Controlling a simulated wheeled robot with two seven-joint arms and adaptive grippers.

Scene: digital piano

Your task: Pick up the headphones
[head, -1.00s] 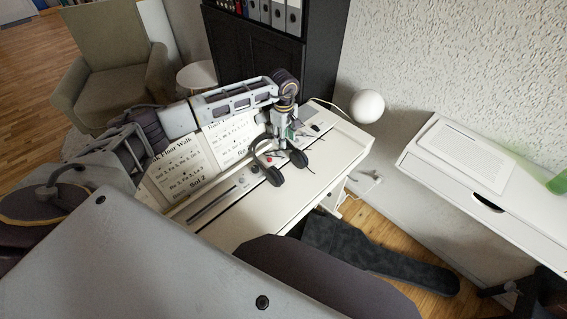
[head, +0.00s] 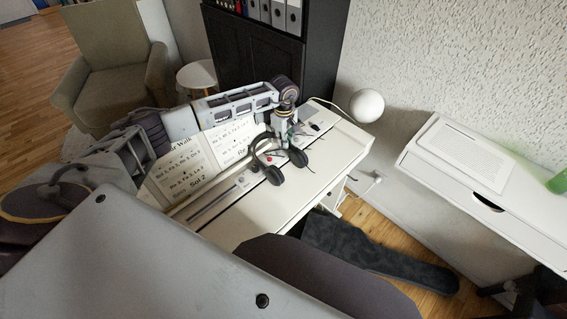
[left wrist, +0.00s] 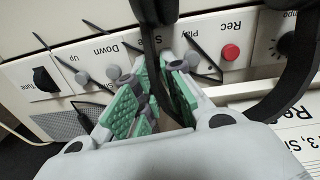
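The black headphones (head: 274,174) are at the right end of the white digital piano (head: 318,178), over its control strip. Their band arches up and the two ear cups hang toward the front. My left gripper (head: 283,138) reaches down onto the band from above. In the left wrist view, its green-padded fingers (left wrist: 155,88) close in from both sides of the black band (left wrist: 153,70). Part of the band is hidden between the pads. I cannot tell whether the cups touch the piano. My right gripper is not in view.
Open music sheets (head: 190,170) stand behind the keyboard, close under my left arm. A white ball-shaped lamp (head: 367,105) is by the wall at the piano's right end. A dark cabinet (head: 270,60) stands behind. A white desk (head: 480,185) is at right.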

